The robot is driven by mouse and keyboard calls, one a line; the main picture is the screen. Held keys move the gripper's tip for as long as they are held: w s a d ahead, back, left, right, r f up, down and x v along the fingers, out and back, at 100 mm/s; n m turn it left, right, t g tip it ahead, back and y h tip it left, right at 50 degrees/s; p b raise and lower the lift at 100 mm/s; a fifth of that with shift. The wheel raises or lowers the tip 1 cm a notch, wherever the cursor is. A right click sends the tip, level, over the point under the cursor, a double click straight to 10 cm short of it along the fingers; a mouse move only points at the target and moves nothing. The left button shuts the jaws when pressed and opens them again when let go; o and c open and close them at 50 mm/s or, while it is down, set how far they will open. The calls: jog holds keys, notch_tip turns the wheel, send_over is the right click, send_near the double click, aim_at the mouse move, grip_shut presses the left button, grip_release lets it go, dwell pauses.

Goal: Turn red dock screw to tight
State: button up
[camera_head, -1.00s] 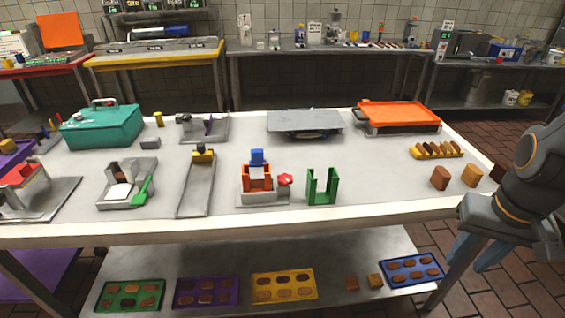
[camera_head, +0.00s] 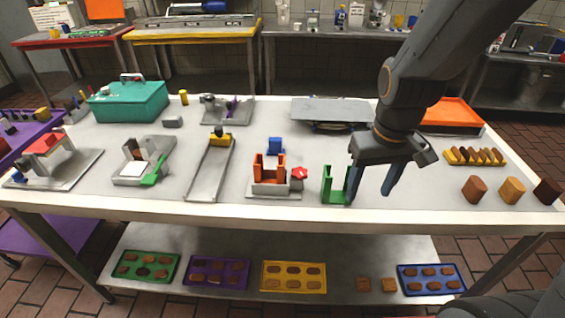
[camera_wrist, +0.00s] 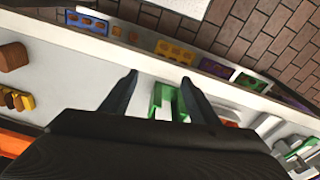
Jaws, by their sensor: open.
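The red screw (camera_head: 299,173) is a small red knob on the right side of the orange dock (camera_head: 269,168), which stands on a grey base near the table's front edge. A blue block (camera_head: 275,146) shows just behind the dock. My gripper (camera_head: 372,194) is open and empty, pointing down just right of the green U-shaped holder (camera_head: 336,196) and to the right of the screw. In the wrist view my open fingers (camera_wrist: 158,80) show with the green holder (camera_wrist: 168,102) between and beyond them. I cannot make out the red screw in the wrist view.
A yellow-topped grey slide (camera_head: 212,170) lies left of the dock. A flat grey plate (camera_head: 333,110) and an orange-lidded tray (camera_head: 456,114) are behind. Brown pieces (camera_head: 474,189) stand at the right. The table's front edge (camera_head: 250,213) is close.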

jog(key=w+a+r+n, duration=0.1)
jog(key=w+a+n, duration=0.4)
jog(key=w+a, duration=0.15)
jog(key=n+g+b, duration=0.1)
jog(key=n+b, duration=0.1)
jog(key=n, duration=0.5)
send_near(302, 172)
jog(key=shift+w+a+f+p, duration=0.1)
jog(key=shift+w+f+p, duration=0.05)
jog(key=shift+p, duration=0.2)
notch_tip(302, 172, down, 7)
jog(key=shift+f+p, duration=0.15)
jog(key=shift+p, duration=0.65)
jog(key=shift+c, duration=0.3)
jog(key=c, duration=1)
